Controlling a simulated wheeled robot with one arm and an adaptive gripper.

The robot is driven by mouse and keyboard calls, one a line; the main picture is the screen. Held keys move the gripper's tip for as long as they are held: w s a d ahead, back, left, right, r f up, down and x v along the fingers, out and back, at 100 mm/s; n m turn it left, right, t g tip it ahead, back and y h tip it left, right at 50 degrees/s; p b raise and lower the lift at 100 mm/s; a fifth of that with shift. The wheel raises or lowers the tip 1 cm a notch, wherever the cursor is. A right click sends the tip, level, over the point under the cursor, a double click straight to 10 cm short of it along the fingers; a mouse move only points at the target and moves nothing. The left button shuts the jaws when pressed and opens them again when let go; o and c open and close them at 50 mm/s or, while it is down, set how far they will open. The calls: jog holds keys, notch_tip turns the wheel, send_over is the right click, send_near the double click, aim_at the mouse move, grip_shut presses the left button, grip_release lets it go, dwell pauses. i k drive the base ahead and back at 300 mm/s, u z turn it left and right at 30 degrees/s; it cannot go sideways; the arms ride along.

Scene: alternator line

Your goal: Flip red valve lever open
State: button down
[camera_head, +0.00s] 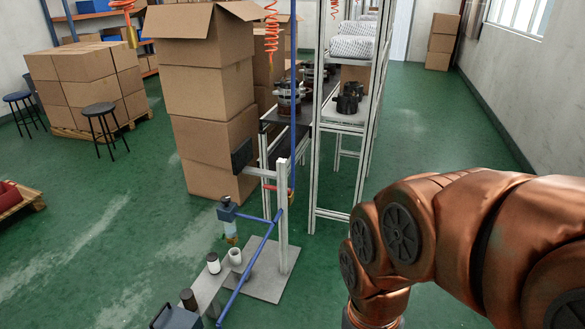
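A small red lever (270,187) shows at the upright metal post (283,225), a little above where the blue pipe (252,257) meets the post. It looks roughly level, but it is too small to tell its exact setting. My copper-coloured arm fills the right side and bends down past the bottom edge, right of the post and apart from it. My gripper is out of the frame.
A stack of cardboard boxes (208,95) stands behind the post. A white shelf frame (327,150) with black parts (349,98) stands behind it to the right. White cups (235,256) and a blue filter unit (227,211) sit left of the post.

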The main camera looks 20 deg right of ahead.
aim_at(268, 186)
jog(key=z, duration=0.15)
jog(key=i, duration=1.7)
jog(key=u, duration=1.95)
